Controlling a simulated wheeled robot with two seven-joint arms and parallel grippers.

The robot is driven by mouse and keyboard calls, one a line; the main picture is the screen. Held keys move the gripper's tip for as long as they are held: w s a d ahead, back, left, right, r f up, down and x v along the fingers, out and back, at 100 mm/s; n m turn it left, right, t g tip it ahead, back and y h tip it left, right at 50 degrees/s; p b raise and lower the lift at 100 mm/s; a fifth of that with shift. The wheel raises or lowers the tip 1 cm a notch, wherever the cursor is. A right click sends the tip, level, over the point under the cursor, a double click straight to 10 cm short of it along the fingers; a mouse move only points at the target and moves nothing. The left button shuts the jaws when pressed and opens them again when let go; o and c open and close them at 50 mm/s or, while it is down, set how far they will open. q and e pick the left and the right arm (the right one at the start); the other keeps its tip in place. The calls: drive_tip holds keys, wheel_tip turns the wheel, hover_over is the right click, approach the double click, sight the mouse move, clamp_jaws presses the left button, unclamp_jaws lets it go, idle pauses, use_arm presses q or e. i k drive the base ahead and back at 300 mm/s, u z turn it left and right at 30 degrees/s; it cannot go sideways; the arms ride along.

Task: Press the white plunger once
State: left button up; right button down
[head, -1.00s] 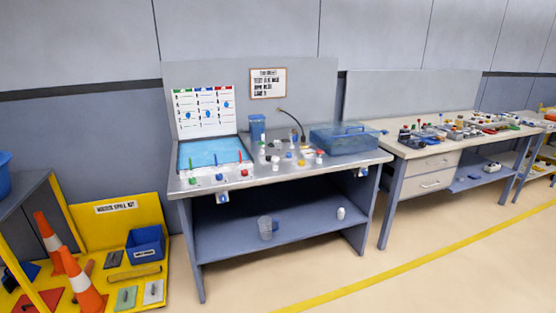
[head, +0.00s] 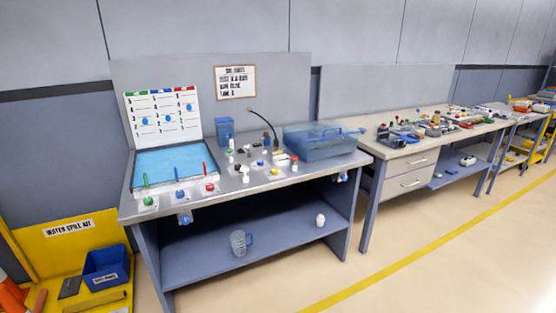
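The steel-topped workbench (head: 275,181) stands ahead of me. Several small parts lie on its right half, among them a small upright white piece (head: 245,174) near the front edge. I cannot tell at this size whether this is the white plunger. A blue tray (head: 178,160) sits on the left half, with green, blue and red upright sticks at its front. In front of it are a green knob (head: 148,201), a blue knob (head: 179,194) and a red knob (head: 210,187) on pale bases. Neither of my grippers is in view.
A clear blue bin (head: 320,142) stands at the bench's right end. The lower shelf (head: 280,238) holds a clear jug (head: 239,243) and a white bottle (head: 320,220). A second bench (head: 392,153) stands to the right. Yellow spill-kit gear (head: 70,233) is at left. The floor in front is clear.

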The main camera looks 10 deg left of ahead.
sight(244, 169)
drive_tip(key=u, duration=0.05)
drive_tip(key=i, duration=0.85)
drive_tip(key=u, duration=1.05)
drive_tip(key=i, duration=0.55)
drive_tip(key=u, duration=0.55)
